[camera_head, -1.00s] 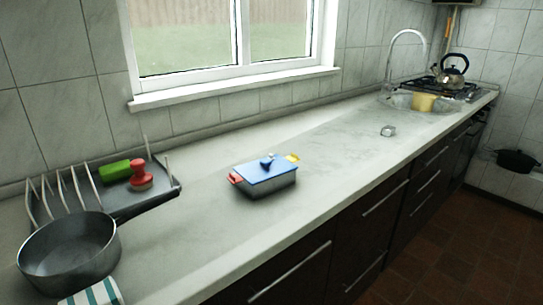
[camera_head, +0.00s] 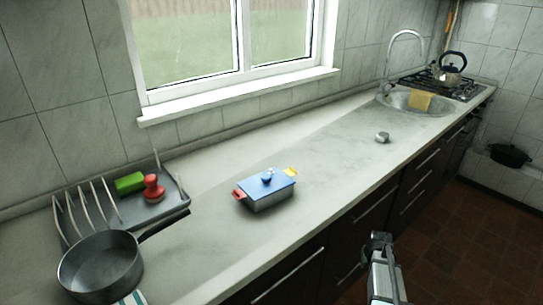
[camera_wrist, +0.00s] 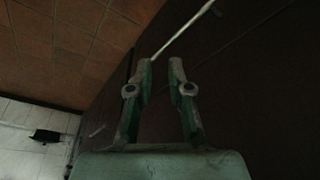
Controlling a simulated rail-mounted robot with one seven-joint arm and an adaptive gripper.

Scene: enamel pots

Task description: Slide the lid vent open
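An enamel pot (camera_head: 270,199) with a blue lid (camera_head: 264,184) stands on the middle of the counter. It has a red handle (camera_head: 238,194) on its left and a yellow handle (camera_head: 291,172) on its right. A small blue knob (camera_head: 267,177) is on the lid; whether it is the vent is too small to tell. My gripper (camera_head: 381,239) is low in front of the counter, right of the pot and apart from it. In the wrist view my gripper (camera_wrist: 163,62) has its two fingers apart with nothing between them, facing the dark cabinet fronts.
A grey pan (camera_head: 100,265) and a dish rack (camera_head: 180,197) with a green sponge (camera_head: 129,183) and a red-handled brush (camera_head: 153,188) stand left. A small metal object (camera_head: 382,137) lies toward the sink (camera_head: 393,103). The counter around the pot is clear.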

